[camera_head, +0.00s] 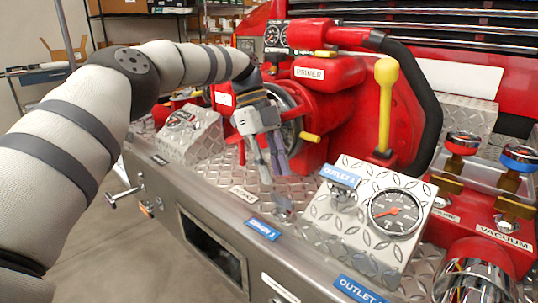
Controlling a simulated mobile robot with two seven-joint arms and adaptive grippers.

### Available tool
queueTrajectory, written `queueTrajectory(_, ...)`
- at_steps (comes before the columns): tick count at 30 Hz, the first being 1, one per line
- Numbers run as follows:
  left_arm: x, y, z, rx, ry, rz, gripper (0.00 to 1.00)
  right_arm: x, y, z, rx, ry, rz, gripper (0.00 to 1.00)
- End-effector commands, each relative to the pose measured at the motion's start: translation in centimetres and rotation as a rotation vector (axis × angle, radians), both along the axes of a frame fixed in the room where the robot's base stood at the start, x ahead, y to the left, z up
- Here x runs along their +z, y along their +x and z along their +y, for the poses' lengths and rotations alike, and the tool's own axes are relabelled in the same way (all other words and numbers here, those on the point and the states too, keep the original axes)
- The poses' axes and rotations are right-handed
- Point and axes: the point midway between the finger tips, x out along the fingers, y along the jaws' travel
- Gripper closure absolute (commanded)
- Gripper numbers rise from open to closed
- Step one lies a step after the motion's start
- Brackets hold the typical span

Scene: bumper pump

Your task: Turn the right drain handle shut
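A small metal handle (122,196) sticks out of the bumper's front face at the left. A second small fitting with an orange part (150,207) is beside it. My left gripper (273,170) points down in front of the red pump body, above the diamond-plate deck (225,178). Its two fingers look close together, with nothing seen held; I cannot tell whether they are open. My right gripper is not in view.
A yellow-knobbed lever (386,100) stands right of the primer (330,72). A gauge box (395,212) sits on the deck at centre right. Red vacuum fittings (495,232) are at the right. Open floor (110,255) lies left of the bumper.

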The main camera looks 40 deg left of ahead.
Motion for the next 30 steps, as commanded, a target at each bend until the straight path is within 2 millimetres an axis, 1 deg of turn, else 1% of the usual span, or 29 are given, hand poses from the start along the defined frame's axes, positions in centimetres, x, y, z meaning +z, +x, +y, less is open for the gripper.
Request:
queueTrajectory(1,1.4,0.2,0.6,0.003,0.003,-0.005,0.7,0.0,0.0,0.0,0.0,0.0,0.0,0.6)
queueTrajectory(3,3.3,0.2,1.3,0.002,0.003,-0.004,0.7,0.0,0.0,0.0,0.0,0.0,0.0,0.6)
queueTrajectory(9,4.9,0.2,2.2,0.003,0.002,0.004,0.7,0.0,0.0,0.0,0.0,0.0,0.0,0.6)
queueTrajectory(15,5.7,0.1,2.2,-0.002,-0.001,0.0,0.7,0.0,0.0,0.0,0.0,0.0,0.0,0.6)
queueTrajectory(30,5.8,0.1,2.3,-0.002,-0.001,0.0,0.7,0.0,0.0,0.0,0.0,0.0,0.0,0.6)
